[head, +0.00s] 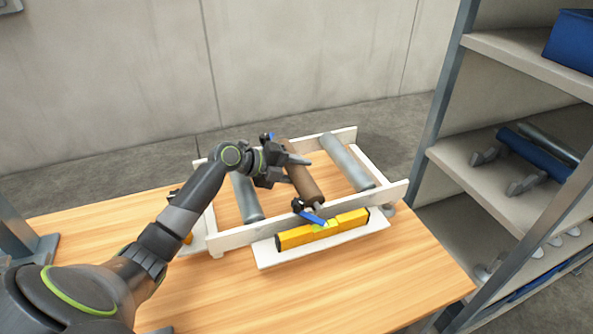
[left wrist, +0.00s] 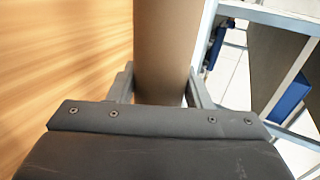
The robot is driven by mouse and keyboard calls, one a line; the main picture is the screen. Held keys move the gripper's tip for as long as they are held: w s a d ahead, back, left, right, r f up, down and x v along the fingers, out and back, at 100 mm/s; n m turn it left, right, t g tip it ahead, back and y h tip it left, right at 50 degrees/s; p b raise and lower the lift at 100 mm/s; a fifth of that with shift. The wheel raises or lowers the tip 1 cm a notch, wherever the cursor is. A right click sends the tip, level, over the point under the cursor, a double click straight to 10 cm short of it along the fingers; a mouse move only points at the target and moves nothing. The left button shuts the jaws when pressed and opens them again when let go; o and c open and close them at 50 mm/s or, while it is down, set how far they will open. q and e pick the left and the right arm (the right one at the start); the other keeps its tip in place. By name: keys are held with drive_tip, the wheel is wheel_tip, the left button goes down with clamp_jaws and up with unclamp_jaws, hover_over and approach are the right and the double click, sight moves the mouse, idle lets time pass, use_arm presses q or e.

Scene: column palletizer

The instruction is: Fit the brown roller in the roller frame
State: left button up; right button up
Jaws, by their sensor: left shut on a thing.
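The brown roller (head: 307,187) lies lengthwise across the white roller frame (head: 232,240), between two grey rollers (head: 246,199) (head: 347,161). My left gripper (head: 290,170) is shut on it around its middle, with the arm coming in from the left. In the left wrist view the brown roller (left wrist: 165,50) runs between the two fingers. The roller's near end is by the front rail, next to a blue lever (head: 313,217); another blue lever (head: 271,136) is at the far end. I cannot tell whether the ends sit in the rails. My right gripper is not in view.
A yellow bar (head: 322,231) lies on a white ledge (head: 268,259) along the frame's front. The wooden table (head: 400,262) is clear in front and to the right. A grey shelf rack (head: 492,165) with a blue bin (head: 573,42) and parts stands at the right.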

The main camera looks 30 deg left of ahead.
use_arm(q)
drive_tip(key=shift+f, duration=0.1)
drive_tip(key=o, duration=1.5)
drive_tip(key=shift+c, duration=0.2)
drive_tip(key=shift+f, duration=0.15)
drive_tip(key=shift+s+a, duration=0.1)
drive_tip(key=shift+s+a+r+b, duration=0.3)
drive_tip(key=shift+a+b, duration=0.1)
drive_tip(key=shift+b, duration=0.25)
drive_tip(key=b+v, duration=0.3)
drive_tip(key=v, duration=1.1)
drive_tip(key=shift+s, duration=0.15)
drive_tip(key=shift+v, duration=1.15)
drive_tip(key=shift+d+r, duration=0.1)
